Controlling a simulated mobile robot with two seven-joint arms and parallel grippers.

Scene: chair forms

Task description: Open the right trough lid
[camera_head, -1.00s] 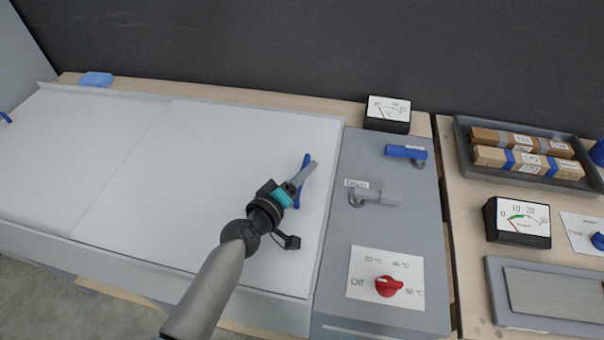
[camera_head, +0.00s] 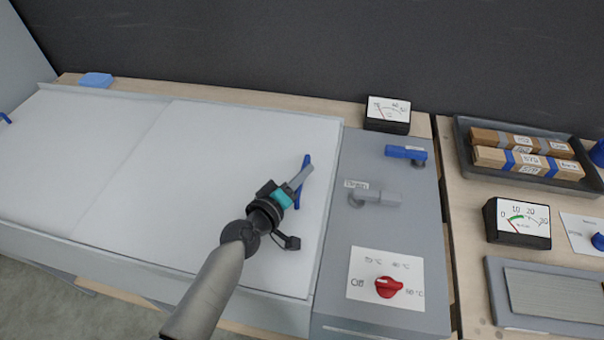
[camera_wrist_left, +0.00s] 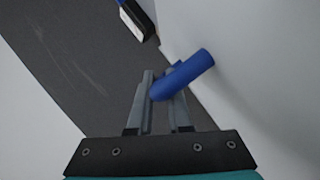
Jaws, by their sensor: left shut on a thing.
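The right trough lid (camera_head: 225,165) is a white panel that looks flat and closed on the trough, beside the left lid (camera_head: 75,145). Its blue bar handle (camera_head: 307,159) is at the lid's right side. My left gripper (camera_head: 302,177) reaches over the lid and is shut on this handle. In the left wrist view the handle (camera_wrist_left: 195,70) crosses between the two grey fingers (camera_wrist_left: 160,85). Part of the handle is hidden behind the fingers. My right gripper is not in view.
Right of the lid is a grey panel (camera_head: 390,230) with a drain lever (camera_head: 375,197), a blue lever (camera_head: 405,152) and a red knob (camera_head: 389,287). A meter (camera_head: 388,114) stands behind. A tray (camera_head: 465,150) with wrapped blocks is at the far right.

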